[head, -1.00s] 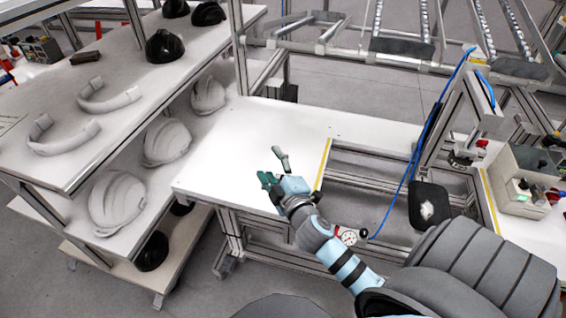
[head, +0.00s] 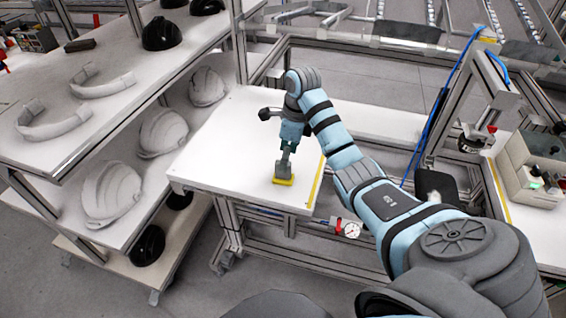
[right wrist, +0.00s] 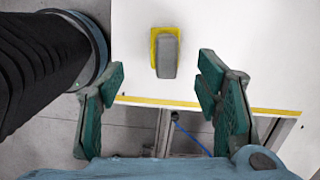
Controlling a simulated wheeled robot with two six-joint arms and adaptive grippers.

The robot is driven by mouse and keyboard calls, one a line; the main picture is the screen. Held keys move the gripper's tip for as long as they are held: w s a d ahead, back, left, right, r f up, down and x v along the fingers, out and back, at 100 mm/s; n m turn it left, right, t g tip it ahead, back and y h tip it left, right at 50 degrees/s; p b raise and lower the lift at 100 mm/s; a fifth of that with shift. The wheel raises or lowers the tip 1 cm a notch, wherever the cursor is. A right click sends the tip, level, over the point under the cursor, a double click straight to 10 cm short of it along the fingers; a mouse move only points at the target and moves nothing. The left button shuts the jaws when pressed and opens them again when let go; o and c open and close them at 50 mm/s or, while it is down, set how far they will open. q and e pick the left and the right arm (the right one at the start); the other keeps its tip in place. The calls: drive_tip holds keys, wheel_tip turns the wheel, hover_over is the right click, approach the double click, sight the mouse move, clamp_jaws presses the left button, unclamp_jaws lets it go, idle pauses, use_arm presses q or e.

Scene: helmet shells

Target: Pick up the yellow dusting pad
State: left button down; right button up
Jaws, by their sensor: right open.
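The yellow dusting pad (head: 284,182) lies near the front right corner of the white tabletop (head: 225,150). In the right wrist view the pad (right wrist: 153,45) shows a yellow base with a grey block on top. My right gripper (head: 285,165) points down over the pad in the head view and partly covers it. In the right wrist view the right gripper (right wrist: 162,70) is open, with its green fingers spread to either side and the pad beyond them, roughly centred in the gap. Nothing is held. My left gripper is not in view.
A shelf unit at left carries white helmets (head: 110,195), black helmets (head: 162,34) and curved white bands (head: 55,124). A yellow strip (head: 316,186) marks the tabletop's right edge. A control box (head: 525,165) stands at right. The tabletop left of the pad is clear.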

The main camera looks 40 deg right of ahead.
drive_tip(key=f, duration=0.1)
drive_tip(key=f+b, duration=0.1)
drive_tip(key=f, duration=0.1)
drive_tip(key=shift+w+a+f+b, duration=0.1)
drive_tip(key=shift+w+f+b, duration=0.15)
drive_tip(key=shift+w+b, duration=0.05)
drive_tip(key=f+b, duration=0.1)
drive_tip(key=b, duration=0.1)
drive_tip(key=f+b, duration=0.2)
drive_tip(key=shift+w+f, duration=0.1)
drive_tip(key=shift+w, duration=0.3)
drive_tip(key=shift+a+f+p, duration=0.15)
drive_tip(key=shift+f+p, duration=0.2)
drive_tip(key=shift+f, duration=0.1)
drive_tip(key=shift+w+f, duration=0.15)
drive_tip(key=c, duration=1.3)
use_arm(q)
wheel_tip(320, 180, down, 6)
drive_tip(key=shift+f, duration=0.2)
use_arm(e)
drive_tip(key=shift+o, duration=0.2)
drive_tip(key=shift+r, duration=0.2)
